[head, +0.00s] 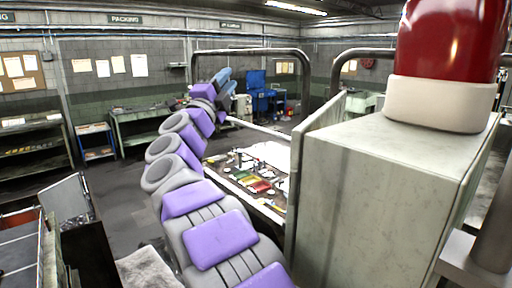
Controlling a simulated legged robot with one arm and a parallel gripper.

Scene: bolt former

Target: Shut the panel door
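A pale grey-green metal cabinet (385,200) fills the right of the head view. A thin upright panel (318,125) stands along its left side, seen almost edge-on; it may be the panel door, but I cannot tell how far open it is. My gripper (224,79), with blue fingers, is at the far end of my purple and grey arm, left of the panel and apart from it in the picture. It is too small to tell whether its fingers are open or shut. The panel's far face is hidden.
A red beacon (450,45) with a cream base stands on the cabinet. A surface with coloured parts (262,186) lies between my arm and the panel. A dark metal tube frame (306,75) arches behind. Benches (140,122) line the left wall, with open floor before them.

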